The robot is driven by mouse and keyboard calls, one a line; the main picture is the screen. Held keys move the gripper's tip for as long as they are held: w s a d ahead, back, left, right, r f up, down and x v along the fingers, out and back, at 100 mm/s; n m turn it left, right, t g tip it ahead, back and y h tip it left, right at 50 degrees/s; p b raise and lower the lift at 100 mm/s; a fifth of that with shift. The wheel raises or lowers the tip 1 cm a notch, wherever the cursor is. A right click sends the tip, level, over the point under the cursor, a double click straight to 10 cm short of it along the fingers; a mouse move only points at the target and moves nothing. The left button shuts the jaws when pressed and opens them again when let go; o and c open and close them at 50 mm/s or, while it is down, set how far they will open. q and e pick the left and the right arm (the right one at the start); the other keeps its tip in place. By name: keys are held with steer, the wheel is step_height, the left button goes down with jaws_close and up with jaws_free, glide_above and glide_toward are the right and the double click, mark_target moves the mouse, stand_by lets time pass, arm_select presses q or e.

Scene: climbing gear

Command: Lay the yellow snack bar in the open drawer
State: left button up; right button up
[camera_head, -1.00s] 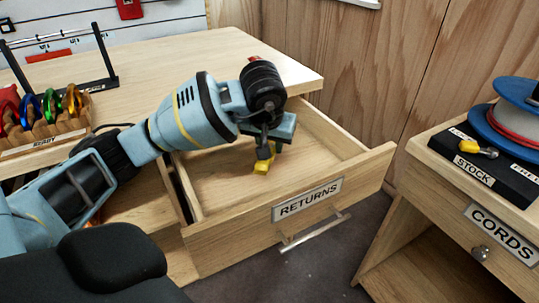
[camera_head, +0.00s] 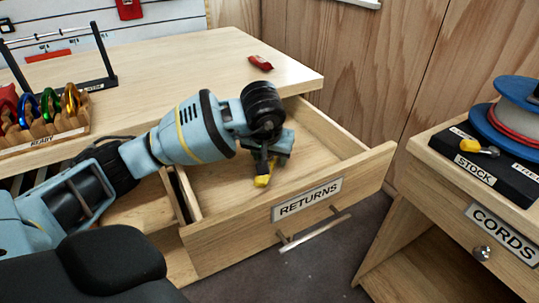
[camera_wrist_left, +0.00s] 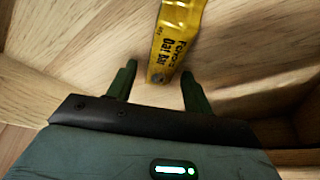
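The yellow snack bar (camera_head: 262,181) is inside the open drawer labelled RETURNS (camera_head: 352,169), near the middle of its floor. In the left wrist view the bar (camera_wrist_left: 176,40) shows its "Oat Bar" lettering, with its near end between the fingertips. My left gripper (camera_head: 264,172) reaches down into the drawer over the bar. In the left wrist view its two fingers (camera_wrist_left: 159,70) stand apart, with gaps beside the bar, so it looks open. The gripper partly hides the bar in the head view. My right gripper is not in view.
A red packet (camera_head: 260,62) lies on the desk top (camera_head: 190,65) behind the drawer. A wooden rack (camera_head: 45,135) with coloured carabiners stands at left. The CORDS cabinet (camera_head: 440,190) stands at right, with a black STOCK tray (camera_head: 508,178) and a blue spool (camera_head: 515,115).

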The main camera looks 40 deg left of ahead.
arm_select(q)
steer(key=shift+r, duration=0.5)
steer(key=p+v, duration=0.1)
steer(key=v, duration=1)
steer(key=shift+s+p, duration=0.2)
steer(key=shift+p, duration=0.15)
steer(key=shift+r, duration=0.15)
